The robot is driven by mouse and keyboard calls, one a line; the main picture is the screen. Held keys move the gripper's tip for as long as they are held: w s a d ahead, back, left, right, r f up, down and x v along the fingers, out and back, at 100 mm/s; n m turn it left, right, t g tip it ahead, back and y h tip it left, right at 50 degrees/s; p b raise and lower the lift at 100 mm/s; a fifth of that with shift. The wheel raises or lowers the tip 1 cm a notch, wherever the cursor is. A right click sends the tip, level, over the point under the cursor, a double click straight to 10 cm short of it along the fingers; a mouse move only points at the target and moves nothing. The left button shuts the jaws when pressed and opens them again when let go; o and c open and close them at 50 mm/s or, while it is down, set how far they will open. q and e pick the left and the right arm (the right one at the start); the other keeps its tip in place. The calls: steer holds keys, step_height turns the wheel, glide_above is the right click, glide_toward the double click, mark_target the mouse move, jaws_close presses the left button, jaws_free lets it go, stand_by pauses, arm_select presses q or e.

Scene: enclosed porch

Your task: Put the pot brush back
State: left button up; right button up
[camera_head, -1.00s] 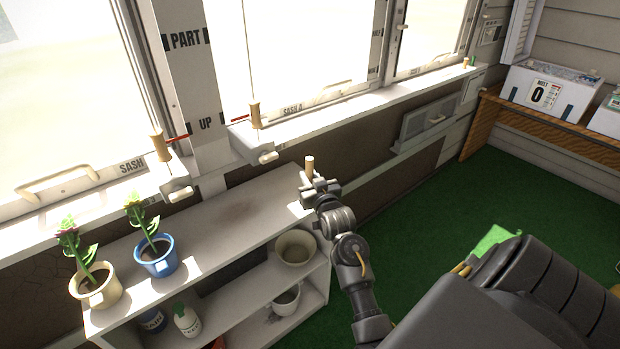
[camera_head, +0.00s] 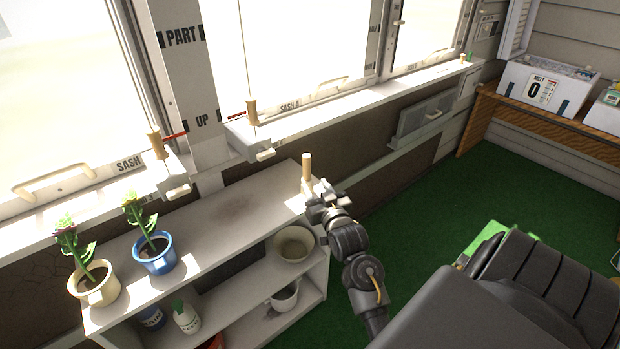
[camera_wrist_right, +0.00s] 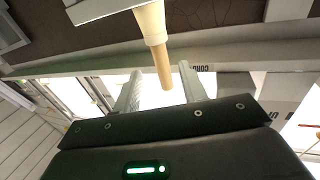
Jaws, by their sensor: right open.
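The pot brush (camera_head: 306,168) stands upright at the right end of the shelf top (camera_head: 232,190), its wooden handle up. Its lower end is partly hidden by my right gripper (camera_head: 316,195), which is just to the right of it. In the right wrist view the brush's cream collar and wooden handle (camera_wrist_right: 162,62) show ahead, with the handle end between the two fingers in the picture. My right gripper (camera_wrist_right: 160,72) is open, with a gap on each side of the handle. My left gripper is not in view.
A cream flowerpot (camera_head: 95,286) and a blue flowerpot (camera_head: 154,256) stand on the left of the shelf top. An empty pot (camera_head: 294,245), a white pot (camera_head: 284,296) and bottles are below. The windowsill (camera_head: 350,102) runs behind. Green floor (camera_head: 420,200) is open to the right.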

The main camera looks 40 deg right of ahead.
steer(key=v, duration=0.5)
steer(key=s+a+f+n+g+y, duration=0.1)
steer(key=s+a+f+g+y, duration=0.15)
steer(key=f, duration=0.55)
steer(key=s+a+f+n+g+y, duration=0.15)
steer(key=a+f, duration=0.25)
steer(key=f, duration=0.5)
steer(key=s+a+f+n+g+y, duration=0.1)
steer(key=a+f+g, duration=0.25)
steer(key=f, duration=0.45)
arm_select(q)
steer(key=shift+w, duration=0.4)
arm_select(e)
steer(key=s+a+f+n+g, duration=0.1)
steer(key=s+a+f+g, duration=0.2)
steer(key=s+f, duration=0.5)
steer(key=s+a+f+n+g, duration=0.1)
steer(key=s+a+f+g, duration=0.2)
steer(key=s+f, duration=0.6)
steer(key=s+g, duration=0.1)
steer(key=s, duration=0.2)
steer(key=shift+a+f+y, duration=0.15)
steer(key=shift+a+y, duration=0.05)
steer(key=shift+y, duration=0.2)
steer(key=shift+n, duration=0.25)
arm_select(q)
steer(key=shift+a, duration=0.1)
